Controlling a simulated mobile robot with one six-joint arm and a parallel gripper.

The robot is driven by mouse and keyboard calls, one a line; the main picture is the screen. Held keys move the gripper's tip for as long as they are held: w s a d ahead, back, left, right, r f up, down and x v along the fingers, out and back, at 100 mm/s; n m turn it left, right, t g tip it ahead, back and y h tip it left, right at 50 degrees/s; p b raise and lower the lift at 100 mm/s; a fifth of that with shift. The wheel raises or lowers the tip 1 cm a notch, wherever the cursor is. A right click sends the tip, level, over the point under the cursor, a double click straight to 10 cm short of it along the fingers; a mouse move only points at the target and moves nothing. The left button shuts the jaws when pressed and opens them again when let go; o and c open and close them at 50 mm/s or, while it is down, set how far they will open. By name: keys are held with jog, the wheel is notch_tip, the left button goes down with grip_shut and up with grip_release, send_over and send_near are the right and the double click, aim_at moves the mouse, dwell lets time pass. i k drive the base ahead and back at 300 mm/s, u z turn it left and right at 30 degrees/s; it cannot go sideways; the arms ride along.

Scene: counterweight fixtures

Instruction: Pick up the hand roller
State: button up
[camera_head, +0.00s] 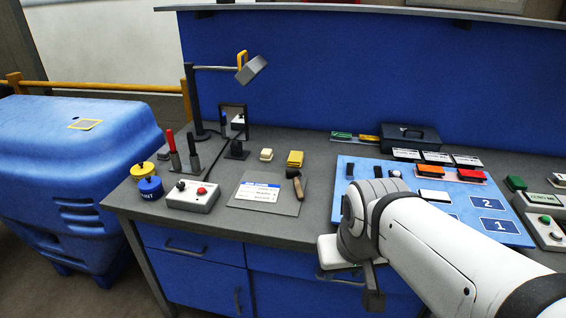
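My arm comes in from the lower right, and my gripper (372,292) hangs at the bench's front edge, to the right of and nearer than the tool. My gripper is apart from the tool. Its fingers are mostly hidden by my wrist, so its opening does not show.
A control box (192,196), yellow (143,171) and blue (150,188) pots and red- and black-handled tools stand left. A lamp (251,68) rises behind. A blue mat (345,205) with several blocks lies right.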

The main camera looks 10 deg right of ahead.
aim_at(295, 172)
jog(key=u, duration=0.05)
jog(key=i, duration=0.95)
jog(key=z, duration=0.05)
